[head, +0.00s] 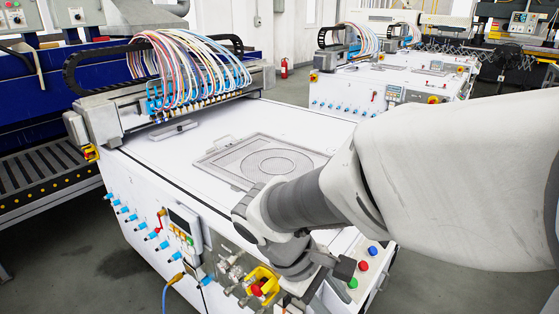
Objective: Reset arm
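My arm comes in from the right and reaches over the front right corner of a white machine table (180,165). Its wrist bends down near the front edge. My gripper (337,265) seems to be the small dark part at the arm's end, near the red, green and blue buttons. Its fingers are too small and hidden to tell whether they are open or shut. I see nothing held. A grey framed plate with a ring marking (225,158) lies flat on the table, partly hidden behind my arm.
A gantry with coloured hoses (195,70) spans the table's back left. A small grey bar (174,130) lies before it. Yellow-red switch (263,283), knobs and fittings line the front. Similar machines (400,85) stand behind. Floor at lower left is mostly clear.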

